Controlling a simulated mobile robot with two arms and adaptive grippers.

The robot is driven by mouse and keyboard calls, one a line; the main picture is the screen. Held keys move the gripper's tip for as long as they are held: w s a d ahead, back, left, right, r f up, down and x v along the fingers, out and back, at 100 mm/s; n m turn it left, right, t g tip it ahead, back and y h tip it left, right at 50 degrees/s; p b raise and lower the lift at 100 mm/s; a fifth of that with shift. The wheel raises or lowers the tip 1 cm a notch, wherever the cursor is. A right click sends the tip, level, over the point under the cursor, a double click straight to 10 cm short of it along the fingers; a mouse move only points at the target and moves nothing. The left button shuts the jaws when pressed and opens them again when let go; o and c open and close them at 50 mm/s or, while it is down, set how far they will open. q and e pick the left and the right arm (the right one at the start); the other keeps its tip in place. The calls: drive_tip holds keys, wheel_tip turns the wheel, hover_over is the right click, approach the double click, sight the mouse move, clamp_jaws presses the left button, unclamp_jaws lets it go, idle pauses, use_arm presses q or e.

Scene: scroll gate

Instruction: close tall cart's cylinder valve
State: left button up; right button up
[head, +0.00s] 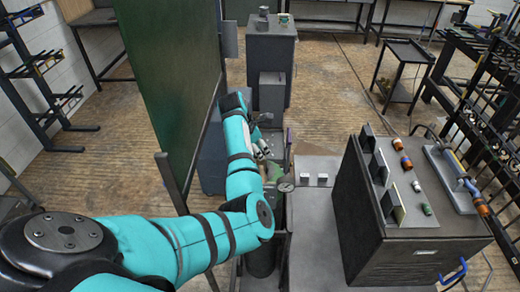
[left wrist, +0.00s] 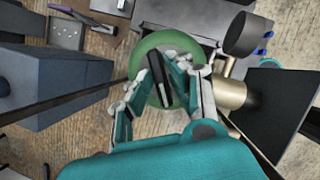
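In the left wrist view, a round green part (left wrist: 146,48), apparently the cylinder's valve wheel, lies beyond my left gripper (left wrist: 160,82). A black bar-like piece crosses its middle, between my fingers. The fingers are apart, one on each side of the wheel's middle; I cannot tell whether they touch it. A brass fitting (left wrist: 230,93) sits just right of the wheel. In the head view my left gripper (head: 262,149) reaches down beside a green part (head: 272,170) and a round gauge (head: 286,186). A dark cylinder body (head: 262,258) shows below. My right gripper is not in view.
A grey cart top (head: 318,225) lies right of the gauge. A black cabinet (head: 385,200) with small fittings stands further right. A green panel (head: 170,70) rises close left of my arm. A grey cabinet (head: 270,50) stands behind. Open floor (head: 335,95) lies at back right.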

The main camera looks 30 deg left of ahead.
use_arm(q)
clamp_jaws()
drive_tip(key=shift+m, duration=0.3)
drive_tip(key=m+h, duration=0.1)
drive_tip(key=m, duration=0.1)
drive_tip(key=shift+a+m+g, duration=0.1)
drive_tip(key=shift+m+g, duration=0.2)
drive_tip(key=shift+w+m+g+h, duration=0.1)
drive_tip(key=shift+m+g+h, duration=0.3)
drive_tip(key=shift+m, duration=1)
drive_tip(key=shift+o, duration=2.2)
unclamp_jaws()
